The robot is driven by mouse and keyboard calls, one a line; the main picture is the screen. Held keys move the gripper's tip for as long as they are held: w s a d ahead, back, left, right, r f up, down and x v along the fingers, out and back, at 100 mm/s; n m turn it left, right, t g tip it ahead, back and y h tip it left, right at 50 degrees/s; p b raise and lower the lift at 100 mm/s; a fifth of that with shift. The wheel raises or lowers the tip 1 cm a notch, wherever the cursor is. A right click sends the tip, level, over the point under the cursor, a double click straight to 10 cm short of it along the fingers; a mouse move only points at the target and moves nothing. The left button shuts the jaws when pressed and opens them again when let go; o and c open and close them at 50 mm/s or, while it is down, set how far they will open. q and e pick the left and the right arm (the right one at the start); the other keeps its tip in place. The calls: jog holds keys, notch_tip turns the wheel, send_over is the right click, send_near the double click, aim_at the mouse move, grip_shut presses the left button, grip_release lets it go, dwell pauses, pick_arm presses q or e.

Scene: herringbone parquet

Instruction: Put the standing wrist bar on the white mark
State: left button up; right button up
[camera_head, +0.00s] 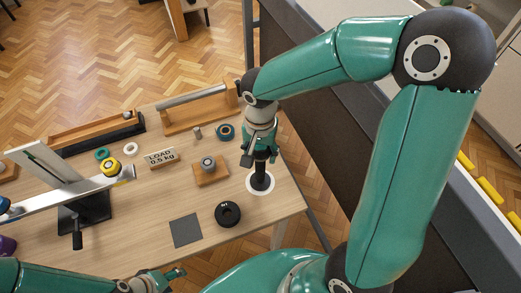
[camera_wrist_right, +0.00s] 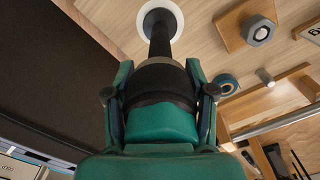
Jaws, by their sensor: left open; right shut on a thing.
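The standing wrist bar (camera_head: 262,170) is a dark upright bar with a round black foot. My right gripper (camera_head: 259,147) is shut on its upper part. The foot is over the white mark (camera_head: 251,190), a white disc near the table's right edge, with a white rim showing around it. I cannot tell whether the foot touches the mark. The wrist view shows the bar (camera_wrist_right: 160,42) running from between the fingers to the white mark (camera_wrist_right: 177,10). My left gripper (camera_head: 176,275) is open and empty at the bottom edge of the head view.
A black ring weight (camera_head: 228,214) and a grey square (camera_head: 187,230) lie left of the mark. A wooden block with a metal knob (camera_head: 211,170), a load sign (camera_head: 161,158) and a wooden rack with a rod (camera_head: 200,108) stand further back. A balance-like device (camera_head: 80,200) stands left.

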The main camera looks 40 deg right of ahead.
jog(key=o, duration=1.4)
notch_tip(320, 180, up, 12)
jog(key=shift+r, duration=0.1)
